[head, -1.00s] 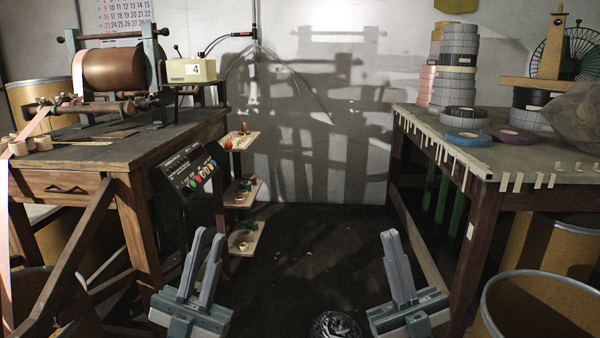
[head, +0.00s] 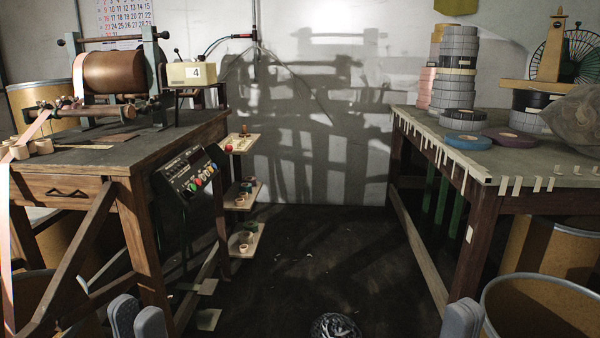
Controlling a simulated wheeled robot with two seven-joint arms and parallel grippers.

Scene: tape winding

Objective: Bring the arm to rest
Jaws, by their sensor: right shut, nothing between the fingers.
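My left gripper (head: 137,318) shows only as two grey fingertips side by side at the bottom edge, in front of the left workbench. Its body is out of the frame, and I cannot tell whether the fingers meet. My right gripper (head: 462,320) shows only as grey fingertips at the bottom edge, in front of the right table's near leg. It is shut and empty. Both grippers are low and apart from the furniture in the picture.
The left workbench (head: 90,160) carries a copper-coloured roller (head: 113,72). The right table (head: 530,172) holds tape rolls (head: 456,70) and has tape strips along its edge. An open drum (head: 545,300) stands at the lower right. The floor (head: 320,250) between the tables is mostly clear.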

